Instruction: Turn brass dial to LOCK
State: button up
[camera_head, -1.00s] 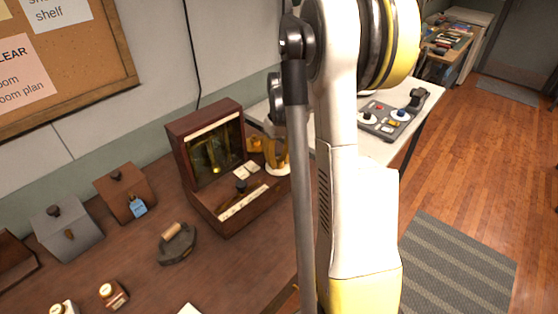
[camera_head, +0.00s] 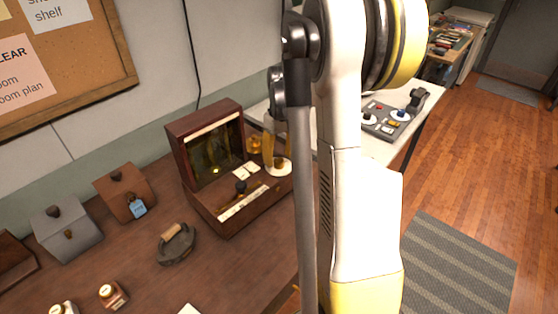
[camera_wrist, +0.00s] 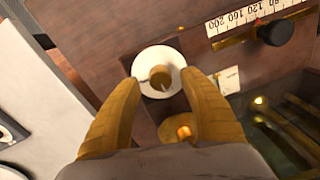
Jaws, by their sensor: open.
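The brass dial (camera_wrist: 160,77) is a small brass knob on a round white plate, set in the wooden top of the instrument box. In the head view the white plate (camera_head: 281,168) shows at the box's right end, partly covered by my gripper (camera_head: 268,150). In the wrist view my gripper (camera_wrist: 160,82) is open, with its two yellow-brown fingers pointing towards the plate, one on each side of the knob. I see a gap between knob and fingers. I cannot read any LOCK mark.
The wooden box (camera_head: 262,205) has a raised glass-fronted back and a scale with a black slider knob (camera_wrist: 274,32). A clothes-iron-shaped object (camera_head: 176,244) and two lidded boxes stand left. A control panel (camera_head: 387,121) sits on the white table behind my arm.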

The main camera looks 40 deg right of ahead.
aim_at(280, 159)
notch_tip(280, 159, up, 10)
jog(key=shift+d+r, duration=0.25)
dwell(0.5)
jog(key=s+a+r+n+t+h+b, duration=0.1)
jog(key=s+a+r+t, duration=0.1)
jog(key=a, duration=0.7)
jog(key=s+a+r+t, duration=0.1)
jog(key=s+a, duration=0.1)
jog(key=a, duration=0.7)
jog(key=s+a+f+n+t+b, duration=0.1)
jog(key=s+a+f+t, duration=0.3)
jog(key=s+a, duration=0.3)
jog(key=a, duration=0.5)
jog(key=shift+s+y, duration=0.3)
jog(key=shift+s, duration=0.1)
jog(key=shift+f, duration=0.1)
